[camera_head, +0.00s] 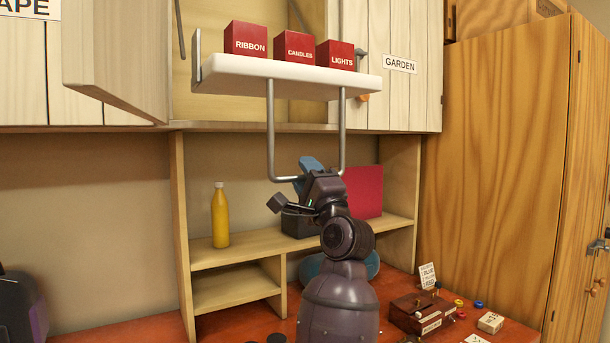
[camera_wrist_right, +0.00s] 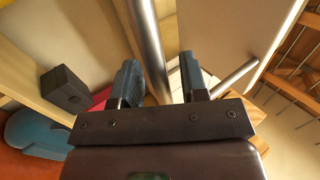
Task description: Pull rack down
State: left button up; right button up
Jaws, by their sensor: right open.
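The rack is a white pull-down shelf (camera_head: 285,76) in front of the open upper cabinet. A U-shaped metal handle (camera_head: 270,130) hangs below it. My right gripper (camera_head: 308,175) is at the handle's low crossbar, with its blue fingers open. In the right wrist view, a metal bar of the handle (camera_wrist_right: 150,45) runs down between the two fingers (camera_wrist_right: 163,82), and another length of bar passes beyond the right finger. I cannot tell whether either finger touches the bar. My left gripper is not in view.
Red boxes marked RIBBON (camera_head: 245,38), CANDLES (camera_head: 294,49) and LIGHTS (camera_head: 335,55) stand on the rack. Below are a yellow bottle (camera_head: 220,215) on a wooden shelf, a red panel (camera_head: 364,192), and a reddish counter with a wooden box (camera_head: 421,311) and small items.

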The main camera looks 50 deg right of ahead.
jog(key=v, duration=1)
jog(key=shift+b, duration=0.35)
jog(key=shift+s+a+f, duration=0.1)
